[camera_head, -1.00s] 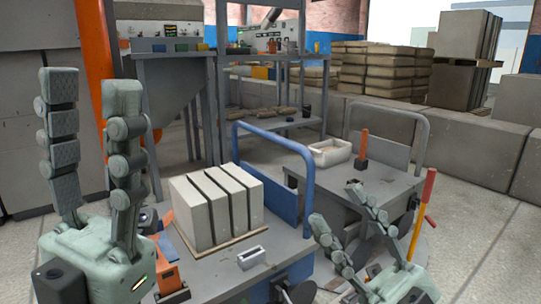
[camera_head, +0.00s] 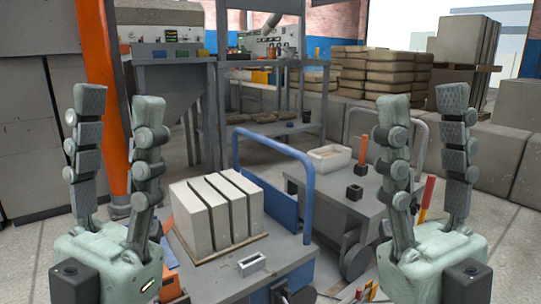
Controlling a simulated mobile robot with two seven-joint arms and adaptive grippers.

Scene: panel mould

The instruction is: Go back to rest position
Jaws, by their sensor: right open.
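My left gripper (camera_head: 119,100) stands upright at the left, its fingers apart and nothing between them. My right gripper (camera_head: 423,102) stands upright at the right, also open and empty, in front of the grey cart. Both grippers are at similar height with their fingers pointing up. Neither touches anything that I can see. The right gripper hides part of the grey cart and of a red-and-yellow handle (camera_head: 427,192).
A blue-handled cart (camera_head: 307,190) carries several pale slabs (camera_head: 222,211) on a board and a small metal mould (camera_head: 252,264). An orange post (camera_head: 103,90) rises behind my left gripper.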

